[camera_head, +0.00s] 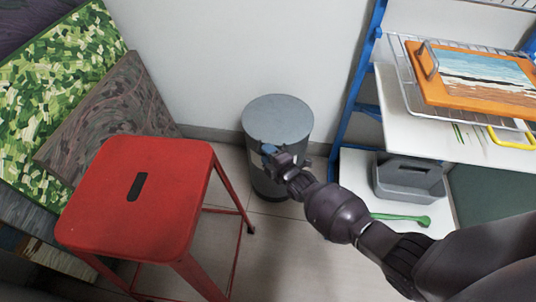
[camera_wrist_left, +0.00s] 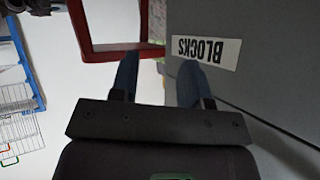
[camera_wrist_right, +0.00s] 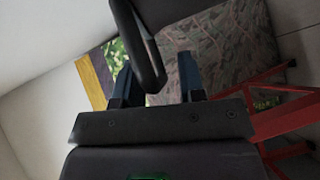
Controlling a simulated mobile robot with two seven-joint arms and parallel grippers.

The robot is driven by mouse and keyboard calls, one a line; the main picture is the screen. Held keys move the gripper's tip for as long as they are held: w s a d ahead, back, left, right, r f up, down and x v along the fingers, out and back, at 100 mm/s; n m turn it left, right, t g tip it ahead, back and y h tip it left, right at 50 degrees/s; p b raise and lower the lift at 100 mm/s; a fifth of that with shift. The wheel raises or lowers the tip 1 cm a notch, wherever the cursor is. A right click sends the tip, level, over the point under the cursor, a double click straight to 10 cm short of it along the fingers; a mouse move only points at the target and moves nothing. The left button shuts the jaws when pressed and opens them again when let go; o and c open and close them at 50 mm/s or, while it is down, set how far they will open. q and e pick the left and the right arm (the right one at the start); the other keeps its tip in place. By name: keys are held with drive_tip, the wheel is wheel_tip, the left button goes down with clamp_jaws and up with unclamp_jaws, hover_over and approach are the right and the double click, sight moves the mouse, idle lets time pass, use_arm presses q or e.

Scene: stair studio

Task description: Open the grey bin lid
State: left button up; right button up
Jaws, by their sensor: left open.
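The grey bin (camera_head: 268,180) stands on the floor against the wall in the head view, with its round grey lid (camera_head: 278,118) lying flat on top. My right gripper (camera_head: 270,152) is at the bin's front, just below the lid rim. In the right wrist view a dark curved bar (camera_wrist_right: 148,60) reaches between the spread fingers of my right gripper (camera_wrist_right: 158,80). The fingers do not look closed on it; contact is unclear. My left gripper (camera_wrist_left: 157,80) shows only in its own wrist view, open and empty beside a grey surface labelled BLOCKS (camera_wrist_left: 205,52).
A red stool (camera_head: 140,190) stands left of the bin. Patterned panels (camera_head: 110,110) lean on the wall behind it. A blue-framed shelf (camera_head: 355,90) is at the right, holding a framed picture (camera_head: 470,75), a grey box (camera_head: 408,180) and a green utensil (camera_head: 400,218).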

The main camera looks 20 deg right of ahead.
clamp_jaws()
